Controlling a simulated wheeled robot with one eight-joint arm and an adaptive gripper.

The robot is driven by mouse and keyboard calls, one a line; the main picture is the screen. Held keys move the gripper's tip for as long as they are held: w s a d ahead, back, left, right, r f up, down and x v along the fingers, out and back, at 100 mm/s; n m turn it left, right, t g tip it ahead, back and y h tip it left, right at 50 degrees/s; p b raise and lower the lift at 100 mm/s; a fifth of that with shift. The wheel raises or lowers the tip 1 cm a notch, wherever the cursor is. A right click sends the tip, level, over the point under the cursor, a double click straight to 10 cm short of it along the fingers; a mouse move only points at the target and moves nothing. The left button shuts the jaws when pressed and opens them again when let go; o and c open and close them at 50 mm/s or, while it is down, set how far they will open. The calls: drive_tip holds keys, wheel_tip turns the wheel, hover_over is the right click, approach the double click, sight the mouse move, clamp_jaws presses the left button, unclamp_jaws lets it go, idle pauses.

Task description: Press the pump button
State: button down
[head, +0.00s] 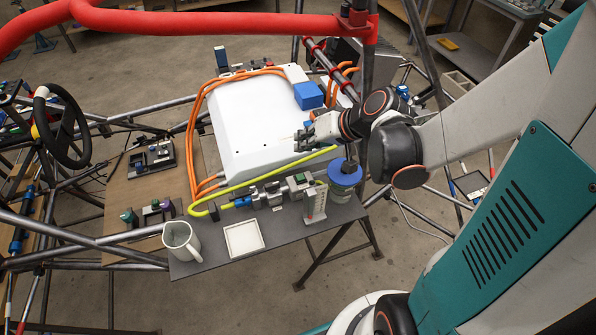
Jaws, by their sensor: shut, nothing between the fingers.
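A metal pump-like assembly (270,192) lies on the grey side table, with a blue fitting at its left end and a small green part (299,178) at its right end. I cannot tell for sure which part is the pump button. A yellow hose (255,172) curves from the left end up behind it to the right. My gripper (299,139) is shut and empty. In the picture it lies over the right part of the white box, above and behind the assembly, apart from the green part. My arm reaches in from the right.
The grey table (205,262) also bears a white mug (182,241), a white tray (243,238), a white upright gauge (316,204) and a blue-topped jar (345,172). The white box (255,120) stands behind. A red tube (200,24) and chassis tubes surround the area.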

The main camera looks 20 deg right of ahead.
sight(303, 175)
drive_tip(key=shift+f, duration=0.1)
wheel_tip(303, 175, down, 9)
drive_tip(key=b, duration=0.7)
drive_tip(key=shift+b, duration=0.3)
idle(0.9)
drive_tip(key=shift+f+b, duration=0.25)
drive_tip(key=shift+b, duration=0.2)
drive_tip(key=shift+f+b, duration=0.4)
drive_tip(key=shift+b, duration=0.05)
idle(0.6)
drive_tip(key=shift+r, duration=0.15)
drive_tip(key=shift+r+p, duration=0.7)
drive_tip(key=shift+r, duration=0.05)
